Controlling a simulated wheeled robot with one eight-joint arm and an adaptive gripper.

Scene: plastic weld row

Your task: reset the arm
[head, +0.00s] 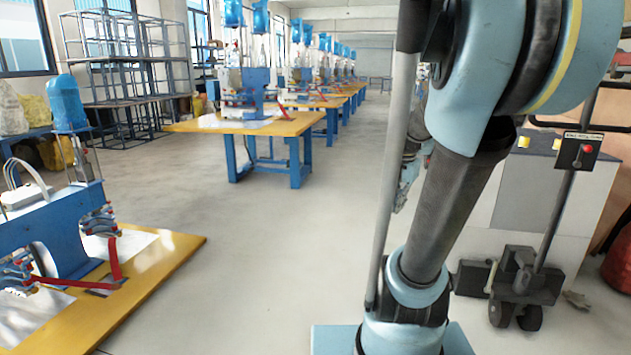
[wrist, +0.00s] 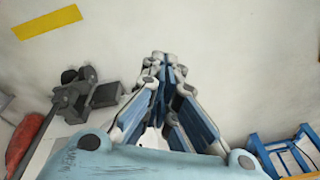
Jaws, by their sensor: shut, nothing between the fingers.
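My gripper (wrist: 160,68) shows in the wrist view, its blue-grey fingers brought together at the tips. Nothing is between them. It points at the bare pale floor and touches nothing that I can see. In the head view my light blue and dark grey arm fills the right of the centre. The fingertips cannot be made out clearly there, as the arm hides much of that area.
A yellow-topped table (head: 165,270) with a blue welding machine (head: 60,235) stands at the left. Another such table (head: 245,124) stands further back. A grey cabinet (head: 575,200) and a dark wheeled jack (head: 520,285) are at the right. The middle floor is clear.

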